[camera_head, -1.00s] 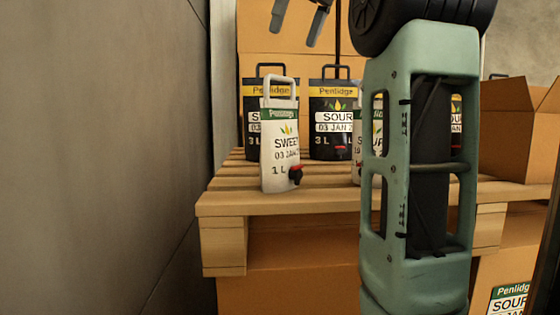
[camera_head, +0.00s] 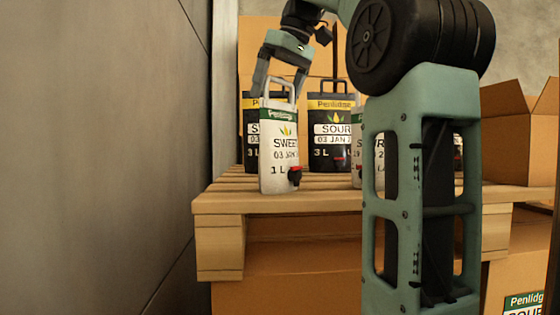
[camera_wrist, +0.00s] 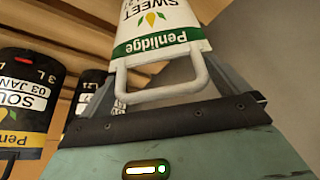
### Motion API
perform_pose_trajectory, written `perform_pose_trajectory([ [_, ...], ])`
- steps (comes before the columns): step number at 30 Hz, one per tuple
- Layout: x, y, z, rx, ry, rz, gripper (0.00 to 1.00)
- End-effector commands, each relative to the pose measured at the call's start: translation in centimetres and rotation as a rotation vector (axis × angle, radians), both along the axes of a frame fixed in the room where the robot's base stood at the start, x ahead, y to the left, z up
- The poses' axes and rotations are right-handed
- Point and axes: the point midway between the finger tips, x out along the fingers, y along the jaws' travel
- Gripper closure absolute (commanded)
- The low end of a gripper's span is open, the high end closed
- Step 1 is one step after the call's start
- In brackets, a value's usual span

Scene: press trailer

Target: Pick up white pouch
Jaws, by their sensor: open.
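The white pouch (camera_head: 280,150), with a green band, the word SWEET and a red and black tap, stands upright at the near left of the wooden pallet. My gripper (camera_head: 279,90) is above it, with its open fingers on either side of the pouch's white top handle. In the wrist view the white pouch (camera_wrist: 158,28) appears upside down, its handle between the fingers of my gripper (camera_wrist: 165,72). I cannot tell whether the fingers touch the handle.
Black SOUR pouches (camera_head: 330,142) stand behind it on the pallet (camera_head: 300,203). Another white pouch (camera_head: 358,150) is partly hidden by my arm. An open cardboard box (camera_head: 518,135) stands at the right. A grey wall (camera_head: 95,150) is close on the left.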

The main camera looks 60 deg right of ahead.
Motion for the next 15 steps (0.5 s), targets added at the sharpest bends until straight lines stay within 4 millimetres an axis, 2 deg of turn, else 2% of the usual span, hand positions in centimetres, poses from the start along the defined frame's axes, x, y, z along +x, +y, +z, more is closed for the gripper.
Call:
perform_pose_trajectory([
  [8, 0.12, 0.02, -0.35, 0.0, 0.0, 0.001, 0.0],
  [11, 0.13, 0.01, -0.34, 0.0, 0.0, 0.001, 0.22],
  [15, 0.13, 0.02, -0.34, 0.0, 0.0, 0.001, 0.61],
])
